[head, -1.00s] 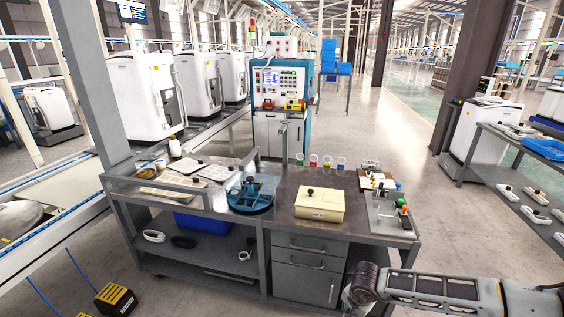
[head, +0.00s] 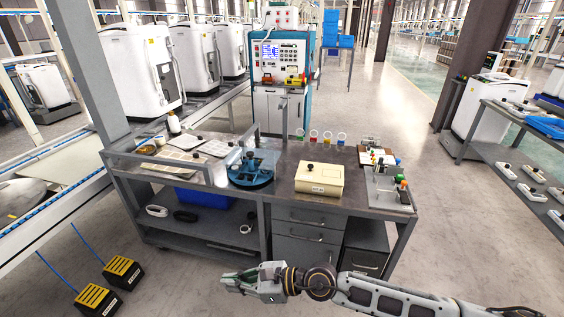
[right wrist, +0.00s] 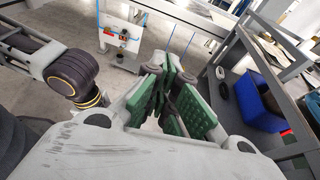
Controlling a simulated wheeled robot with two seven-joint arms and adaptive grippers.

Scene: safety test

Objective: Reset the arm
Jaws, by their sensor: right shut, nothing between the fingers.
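My right arm comes in from the lower right in the head view, and its grey gripper (head: 238,281) is in front of the workbench's lower part, apart from it. In the right wrist view the green-padded fingers (right wrist: 165,98) are together with nothing held between them. My left gripper is not in the head view. The workbench (head: 285,209) carries a blue round fixture (head: 251,172) and a cream box with a black knob (head: 319,179).
The bench's lower shelf holds a blue bin (head: 203,196), which also shows in the right wrist view (right wrist: 258,108). Two yellow-black pedals (head: 122,271) are on the floor at left. A side table (head: 515,170) stands at right. Floor between the tables is open.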

